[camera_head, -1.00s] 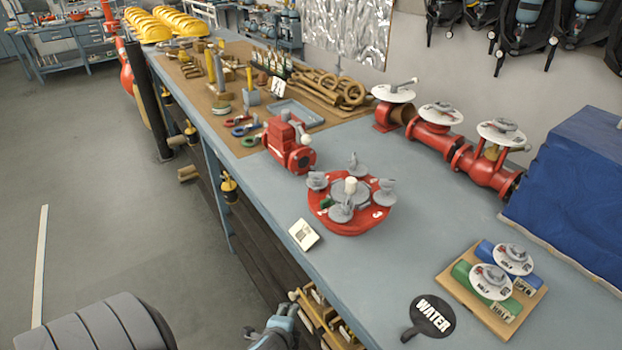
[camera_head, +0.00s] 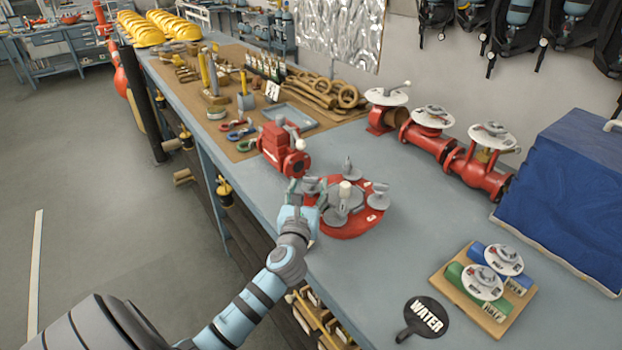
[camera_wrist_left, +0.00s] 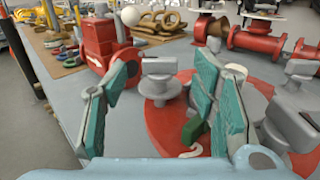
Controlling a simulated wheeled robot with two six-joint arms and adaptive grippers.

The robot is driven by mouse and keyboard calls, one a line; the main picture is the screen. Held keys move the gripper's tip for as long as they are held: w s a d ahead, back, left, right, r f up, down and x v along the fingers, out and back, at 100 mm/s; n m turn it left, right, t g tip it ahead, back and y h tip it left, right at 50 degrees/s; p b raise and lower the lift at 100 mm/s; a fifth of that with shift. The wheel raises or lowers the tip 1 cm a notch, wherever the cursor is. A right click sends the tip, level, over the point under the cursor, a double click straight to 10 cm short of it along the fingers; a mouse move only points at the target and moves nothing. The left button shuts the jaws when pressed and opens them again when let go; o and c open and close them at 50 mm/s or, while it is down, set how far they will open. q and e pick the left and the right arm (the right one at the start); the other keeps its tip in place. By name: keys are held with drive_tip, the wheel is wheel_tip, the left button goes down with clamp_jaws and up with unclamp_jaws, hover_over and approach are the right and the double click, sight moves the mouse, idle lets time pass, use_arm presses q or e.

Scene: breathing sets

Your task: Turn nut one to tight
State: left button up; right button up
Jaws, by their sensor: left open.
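A round red plate (camera_head: 350,230) on the bench carries several grey winged nuts around a grey hub with a white knob (camera_head: 345,189). My left gripper (camera_head: 303,186) is at the plate's left edge, open, with its fingers beside the left nut (camera_head: 313,185). In the left wrist view, the teal-padded fingers (camera_wrist_left: 165,100) stand apart, and a grey nut (camera_wrist_left: 158,67) shows in the gap, just beyond them. I cannot tell whether the fingers touch it. I cannot read which number marks this nut. The arm hides the plate's left front. My right gripper is not in view.
A red pump-like fitting (camera_head: 283,148) stands close behind the plate. Red valves (camera_head: 430,130) line the wall side. The bench right of the plate is clear.

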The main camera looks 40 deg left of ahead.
sight(311, 179)
use_arm(q)
drive_tip(key=x, duration=0.4)
drive_tip(key=shift+w+a+f, duration=0.1)
drive_tip(key=shift+w+a, duration=0.05)
drive_tip(key=shift+w, duration=0.2)
drive_tip(key=shift+c, duration=0.4)
